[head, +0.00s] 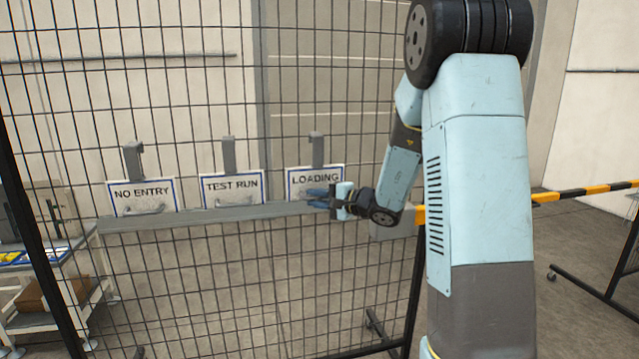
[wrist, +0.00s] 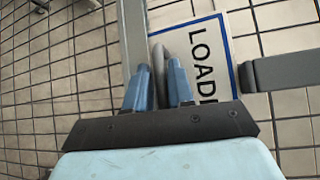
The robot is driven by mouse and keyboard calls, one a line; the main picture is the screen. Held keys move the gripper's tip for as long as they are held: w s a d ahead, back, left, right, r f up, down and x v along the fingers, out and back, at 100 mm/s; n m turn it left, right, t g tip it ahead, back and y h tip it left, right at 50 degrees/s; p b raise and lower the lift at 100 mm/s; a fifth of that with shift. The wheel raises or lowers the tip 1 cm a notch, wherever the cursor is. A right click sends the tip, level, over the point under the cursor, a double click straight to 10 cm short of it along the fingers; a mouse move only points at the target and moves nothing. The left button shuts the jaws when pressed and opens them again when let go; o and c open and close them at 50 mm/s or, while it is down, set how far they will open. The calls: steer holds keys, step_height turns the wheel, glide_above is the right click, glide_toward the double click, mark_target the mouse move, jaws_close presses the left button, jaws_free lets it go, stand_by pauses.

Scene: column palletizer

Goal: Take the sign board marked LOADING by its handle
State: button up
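The LOADING sign board (head: 314,179) is white with a blue border and hangs on the mesh fence, the rightmost of three boards. My gripper (head: 318,198) is at its lower right front in the head view and covers its handle there. In the wrist view the board (wrist: 205,60) shows its letters sideways, and its grey handle (wrist: 172,42) lies in line with the gap between my blue fingers.
The NO ENTRY board (head: 141,195) and TEST RUN board (head: 233,187) hang to the left. A grey rail (head: 200,217) runs below the boards, and a hook (head: 317,148) is above LOADING. A black-and-yellow barrier (head: 580,193) stands at right; a bench (head: 60,262) is at left.

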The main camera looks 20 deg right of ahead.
steer(key=shift+c, duration=0.5)
jaws_close()
steer(key=shift+r, duration=0.1)
